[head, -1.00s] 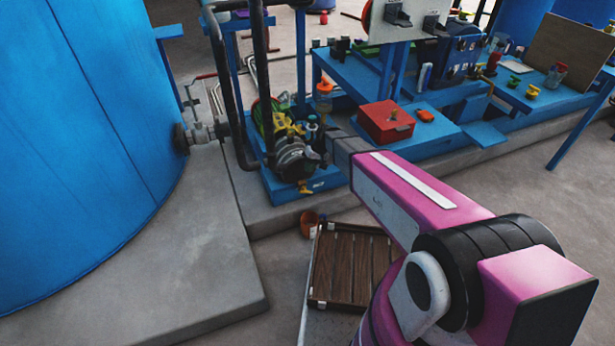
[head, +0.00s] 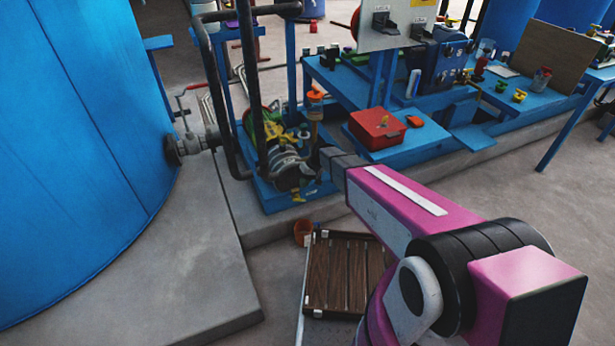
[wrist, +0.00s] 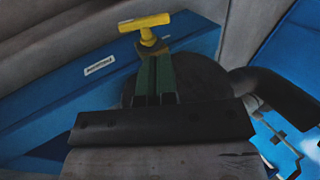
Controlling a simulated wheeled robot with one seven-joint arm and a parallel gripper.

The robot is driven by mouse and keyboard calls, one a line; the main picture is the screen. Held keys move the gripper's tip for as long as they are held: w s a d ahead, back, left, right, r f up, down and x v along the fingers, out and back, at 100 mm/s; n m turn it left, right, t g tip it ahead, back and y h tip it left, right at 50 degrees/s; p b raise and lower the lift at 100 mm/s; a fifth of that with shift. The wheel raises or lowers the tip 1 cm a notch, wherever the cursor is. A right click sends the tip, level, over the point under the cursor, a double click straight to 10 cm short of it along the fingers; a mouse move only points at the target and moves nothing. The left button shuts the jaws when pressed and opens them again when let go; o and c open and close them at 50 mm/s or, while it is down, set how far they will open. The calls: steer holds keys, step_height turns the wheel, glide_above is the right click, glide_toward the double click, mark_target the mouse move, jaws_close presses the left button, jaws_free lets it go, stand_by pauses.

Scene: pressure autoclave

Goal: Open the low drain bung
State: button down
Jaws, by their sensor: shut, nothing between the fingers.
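The bung has a yellow T-shaped handle (wrist: 146,22) in the wrist view, in front of a blue base edge with a white label. In the head view, a small yellow piece, likely the same bung (head: 300,196), shows low on the front of the dark metal pump (head: 287,166). My gripper (wrist: 155,60) shows in the wrist view as two green fingers close together with nothing held. Its tips overlap the lower end of the handle's stem in the picture; I cannot tell whether they touch it. In the head view the gripper is hidden around the pump.
Dark pipes (head: 235,100) rise beside the pump. A large blue tank (head: 80,150) stands left on a concrete plinth (head: 170,270). An orange bucket (head: 303,230) and a slatted wooden platform (head: 346,275) are below. A red box (head: 376,128) sits to the right.

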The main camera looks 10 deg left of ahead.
mark_target(295, 198)
steer(key=x, duration=0.7)
steer(key=shift+s+a+f+t+h, duration=0.3)
steer(key=shift+a+f+h, duration=0.2)
steer(key=shift+f+h, duration=0.1)
steer(key=shift+w+d+r, duration=0.1)
steer(key=shift+d, duration=0.05)
